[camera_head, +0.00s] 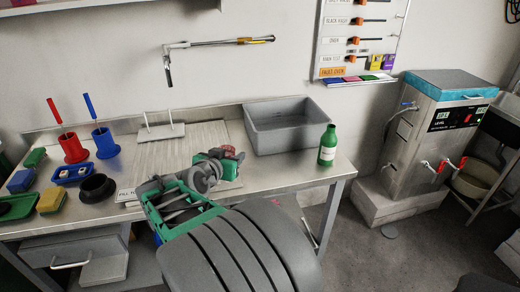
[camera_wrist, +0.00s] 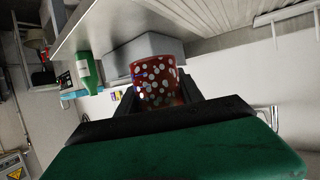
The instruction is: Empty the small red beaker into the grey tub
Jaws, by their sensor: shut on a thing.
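The small red beaker (camera_wrist: 157,75) has pale speckles and sits between the fingers of my gripper (camera_wrist: 156,98) in the wrist view. In the head view my gripper (camera_head: 222,158) is over the bench, and only a little red of the beaker (camera_head: 229,149) shows at its tip. The grey tub (camera_head: 258,137) stands at the back right of the bench, beyond my gripper and to its right. In the wrist view the tub (camera_wrist: 125,58) shows behind the beaker, apart from it. The beaker's contents and exact tilt cannot be told.
A green bottle (camera_head: 327,146) stands just right of the tub, near the bench's right end. A ribbed drainboard (camera_head: 205,132) with a tap above lies left of the tub. Red (camera_head: 73,148) and blue (camera_head: 105,143) holders, sponges and a black ring (camera_head: 97,188) crowd the left.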

